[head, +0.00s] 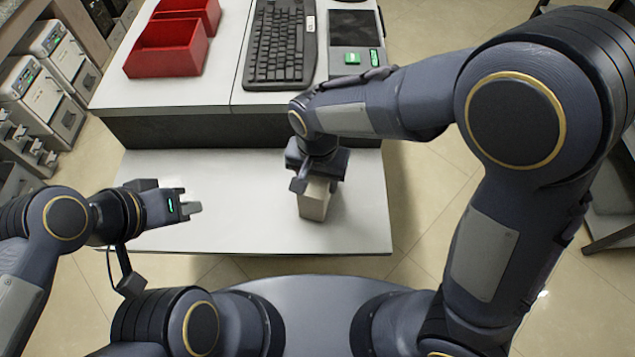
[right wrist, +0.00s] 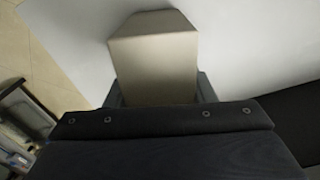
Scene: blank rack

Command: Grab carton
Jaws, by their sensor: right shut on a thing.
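The carton (head: 314,203) is a small plain beige box at the right part of the low white table. It also shows in the right wrist view (right wrist: 155,62), between the two fingers. My right gripper (head: 318,183) is above it and shut on its upper part. Whether the carton's base touches the table is hard to tell. My left gripper (head: 192,208) is over the left part of the low table, away from the carton and empty. Its fingers are seen nearly end-on, so their gap is unclear.
The low white table (head: 240,225) is otherwise clear. Behind it a higher white counter (head: 215,95) bears red bins (head: 168,48), a black keyboard (head: 281,45) and a dark device with a green button (head: 354,35). Grey machines (head: 40,85) stand at far left.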

